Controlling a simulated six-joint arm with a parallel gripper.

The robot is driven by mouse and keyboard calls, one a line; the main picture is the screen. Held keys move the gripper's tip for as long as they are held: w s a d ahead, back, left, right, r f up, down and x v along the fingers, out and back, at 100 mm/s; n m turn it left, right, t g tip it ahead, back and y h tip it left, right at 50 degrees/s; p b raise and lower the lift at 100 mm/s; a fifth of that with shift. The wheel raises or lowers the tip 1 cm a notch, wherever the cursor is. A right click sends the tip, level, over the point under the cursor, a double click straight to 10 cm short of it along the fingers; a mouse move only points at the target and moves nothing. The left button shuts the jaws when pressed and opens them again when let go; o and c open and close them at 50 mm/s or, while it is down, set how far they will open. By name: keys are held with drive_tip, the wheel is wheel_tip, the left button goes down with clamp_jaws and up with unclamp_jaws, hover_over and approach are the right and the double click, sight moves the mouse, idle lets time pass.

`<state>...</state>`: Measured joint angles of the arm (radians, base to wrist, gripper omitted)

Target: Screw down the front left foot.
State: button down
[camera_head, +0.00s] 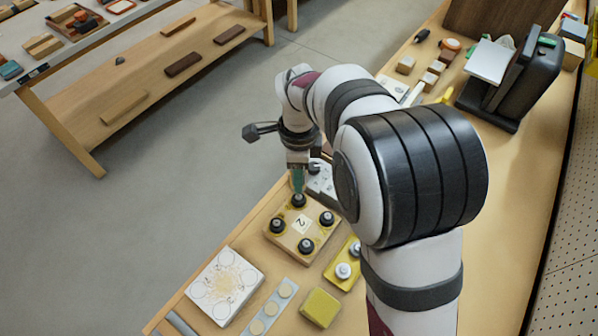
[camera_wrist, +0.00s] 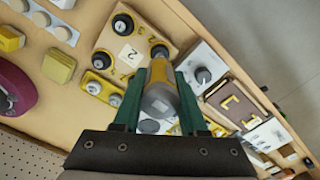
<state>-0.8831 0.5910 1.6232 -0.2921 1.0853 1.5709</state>
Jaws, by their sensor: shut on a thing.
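A wooden block with a "2" label (camera_head: 302,223) has black round feet near its corners. It also shows in the wrist view (camera_wrist: 128,53), where the gripper covers part of it. My gripper (camera_head: 297,182) is over the block's far foot (camera_head: 298,200). In the wrist view, my green-fingered gripper (camera_wrist: 158,100) is shut on a driver-like tool (camera_wrist: 158,98) with a grey near end and a yellow part. The tool points at a black foot (camera_wrist: 158,50). I cannot tell whether its tip touches the foot.
A yellow holder with white knobs (camera_head: 339,275), a yellow block (camera_head: 320,308), a grey strip with round discs (camera_head: 257,327) and a white board with circles (camera_head: 225,284) lie nearby. A grey plate with a knob (camera_head: 321,184) is close behind my gripper. The floor lies past the bench's left edge.

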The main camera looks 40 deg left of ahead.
drive_tip(key=shift+f, duration=0.65)
idle(1.6)
drive_tip(key=shift+r, duration=3.05)
